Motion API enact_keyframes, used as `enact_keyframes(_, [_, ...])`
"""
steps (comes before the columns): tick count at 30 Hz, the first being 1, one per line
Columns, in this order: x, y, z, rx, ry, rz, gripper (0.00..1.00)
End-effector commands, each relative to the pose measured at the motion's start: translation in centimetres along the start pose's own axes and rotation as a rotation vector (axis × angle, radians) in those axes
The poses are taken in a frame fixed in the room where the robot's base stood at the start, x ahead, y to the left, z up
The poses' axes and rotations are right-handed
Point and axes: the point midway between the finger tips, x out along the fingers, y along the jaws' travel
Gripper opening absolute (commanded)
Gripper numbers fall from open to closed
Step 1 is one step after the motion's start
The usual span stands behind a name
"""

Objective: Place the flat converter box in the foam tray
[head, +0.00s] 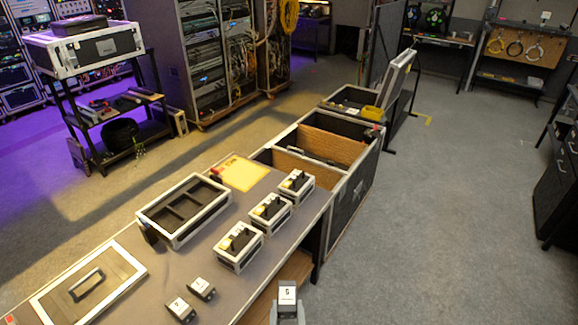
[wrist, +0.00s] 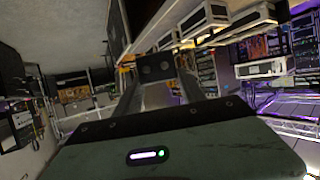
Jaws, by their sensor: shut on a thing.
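The foam tray (head: 205,219) is a white-edged case with black foam and several recesses, near the middle of the table in the head view. The recesses look empty. My gripper (head: 288,303) is at the bottom of the head view, to the right of the table and apart from the tray. It is shut on a small box with a white label (head: 287,291), apparently the converter box. In the wrist view the converter box (wrist: 155,67) shows a dark end with two round ports, between my two fingers (wrist: 157,92). The other sides of the box are hidden.
Two small dark labelled boxes (head: 201,289) (head: 180,308) lie in front of the tray. A panel with a handle (head: 88,284) lies left. An open trunk (head: 347,183) stands behind. The right floor is clear.

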Motion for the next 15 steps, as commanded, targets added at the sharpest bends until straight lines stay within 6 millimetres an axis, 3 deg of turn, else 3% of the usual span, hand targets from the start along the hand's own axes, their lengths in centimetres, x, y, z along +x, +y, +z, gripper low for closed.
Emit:
enact_keyframes(1, [-1.5,-0.1,-2.4,0.0,-0.001,-0.001,0.0])
enact_keyframes(15, [-9.5,0.1,-11.9,0.002,-0.002,0.004,0.0])
